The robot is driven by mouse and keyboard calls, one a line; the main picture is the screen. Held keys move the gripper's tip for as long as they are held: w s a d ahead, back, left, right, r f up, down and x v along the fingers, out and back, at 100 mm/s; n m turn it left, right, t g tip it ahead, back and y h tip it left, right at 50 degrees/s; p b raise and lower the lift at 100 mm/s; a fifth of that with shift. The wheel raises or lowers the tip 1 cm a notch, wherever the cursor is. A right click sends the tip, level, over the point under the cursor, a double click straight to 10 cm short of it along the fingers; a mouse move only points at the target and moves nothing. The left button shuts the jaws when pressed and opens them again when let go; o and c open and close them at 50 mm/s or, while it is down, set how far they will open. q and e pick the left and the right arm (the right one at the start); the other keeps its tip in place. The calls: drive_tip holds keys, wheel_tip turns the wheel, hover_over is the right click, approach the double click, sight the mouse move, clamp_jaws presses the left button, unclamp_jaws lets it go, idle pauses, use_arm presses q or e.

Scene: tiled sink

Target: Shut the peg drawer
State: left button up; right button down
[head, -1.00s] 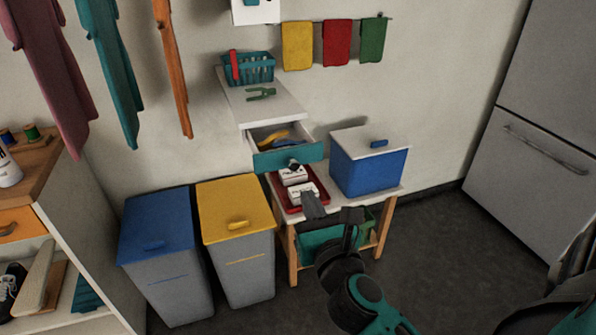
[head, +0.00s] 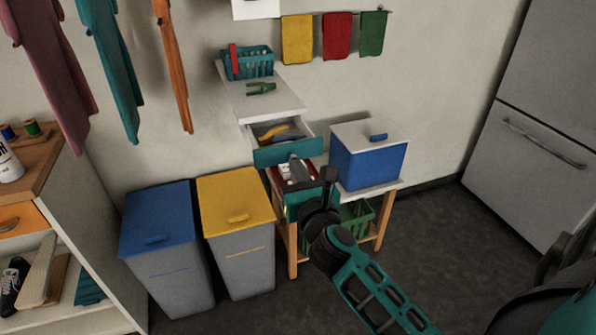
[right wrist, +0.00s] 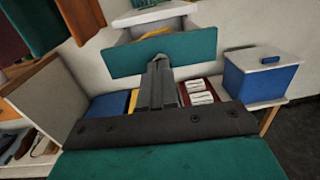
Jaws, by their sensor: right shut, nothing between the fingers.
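The peg drawer (head: 268,157) stands pulled open under a white top. Its front is teal, and yellow and blue things show inside. The teal front also shows in the right wrist view (right wrist: 200,50). My right gripper (head: 296,163) is shut and empty, its fingers pointing up at the drawer front. In the right wrist view the right gripper's fingertips (right wrist: 159,60) overlap the lower middle of the front; I cannot tell whether they touch it. The drawer's knob is not visible behind the fingers. My left gripper is not in view.
Below the drawer, a red tray (right wrist: 213,88) with white boxes sits on the low table. A blue box with a white lid (head: 368,165) stands right of it. Blue (head: 160,240) and yellow-lidded (head: 236,225) bins stand left. Open floor lies in front.

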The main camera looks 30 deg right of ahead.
sight(280, 139)
drive_tip(key=x, duration=1.2)
drive_tip(key=shift+w+a+f+p, duration=0.1)
drive_tip(key=shift+a+f+p, duration=0.1)
drive_tip(key=shift+a+p, duration=0.2)
drive_tip(key=shift+d+r, duration=0.1)
drive_tip(key=shift+r, duration=0.2)
